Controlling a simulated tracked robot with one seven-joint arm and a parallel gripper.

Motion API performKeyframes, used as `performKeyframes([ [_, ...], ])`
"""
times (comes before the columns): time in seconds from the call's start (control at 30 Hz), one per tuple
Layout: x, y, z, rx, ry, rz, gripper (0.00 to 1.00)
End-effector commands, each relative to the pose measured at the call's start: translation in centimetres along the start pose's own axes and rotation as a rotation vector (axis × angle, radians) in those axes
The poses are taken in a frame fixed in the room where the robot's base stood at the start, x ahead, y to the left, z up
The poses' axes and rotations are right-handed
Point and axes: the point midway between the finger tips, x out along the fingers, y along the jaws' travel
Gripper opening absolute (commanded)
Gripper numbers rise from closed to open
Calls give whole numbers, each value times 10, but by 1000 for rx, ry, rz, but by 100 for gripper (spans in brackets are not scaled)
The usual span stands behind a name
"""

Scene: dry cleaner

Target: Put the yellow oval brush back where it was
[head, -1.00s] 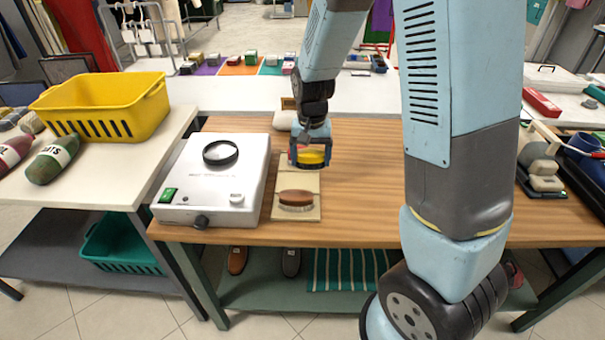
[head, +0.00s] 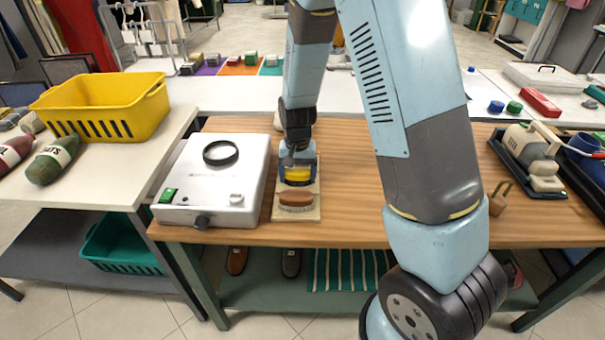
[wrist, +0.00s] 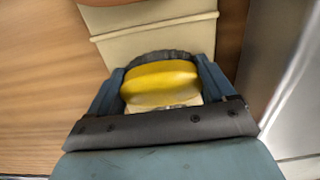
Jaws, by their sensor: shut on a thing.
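The yellow oval brush (head: 298,174) is between the fingers of my gripper (head: 298,178), just behind a brown brush (head: 296,198) on a cream board (head: 283,213). In the wrist view the brush (wrist: 160,84) shows a yellow top and a dark edge, with my gripper's fingers (wrist: 160,92) shut on its two ends. The cream board (wrist: 150,42) lies beyond it, with part of the brown brush (wrist: 150,15) at the top. I cannot tell whether the yellow brush touches the board.
A yellow basket (head: 95,105) is on the left table. The wooden table (head: 350,220) is clear to the right, up to a padlock (head: 498,198) and an iron (head: 535,150).

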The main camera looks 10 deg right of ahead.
Motion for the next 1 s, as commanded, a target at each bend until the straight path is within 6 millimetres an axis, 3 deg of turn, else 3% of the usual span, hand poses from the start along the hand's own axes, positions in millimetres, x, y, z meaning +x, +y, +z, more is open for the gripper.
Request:
performKeyframes([
  [0.2,2,0,0,0,-1,0,54],
  [0.23,2,0,0,0,0,0,85],
  [0.4,2,0,0,0,0,0,100],
  [0.77,-6,0,0,-1,0,0,100],
  [1.0,-42,-1,0,-2,3,-2,100],
])
